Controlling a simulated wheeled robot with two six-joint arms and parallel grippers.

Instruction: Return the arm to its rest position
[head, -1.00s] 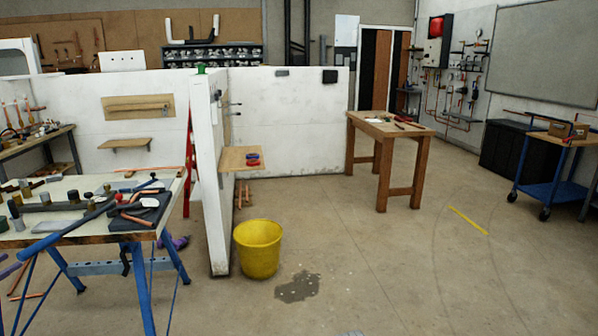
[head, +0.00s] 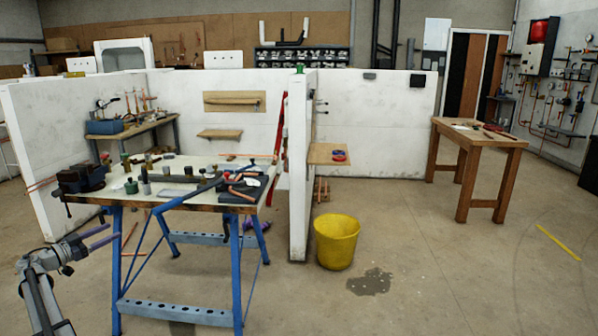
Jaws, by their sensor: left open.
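My left arm comes in at the lower left of the head view. Its gripper (head: 100,236) is open, with two purple-grey fingers pointing right and nothing between them. It is in front of and to the left of the blue-legged workbench (head: 205,165), apart from it as far as I can see. My right gripper is not in view.
The workbench carries a vice (head: 80,178), pipe fittings and tools. A white partition (head: 299,180) stands right of it, with a yellow bucket (head: 337,243) and a dark wet patch (head: 370,282) nearby. A wooden table (head: 475,145) stands at right. The floor at front right is clear.

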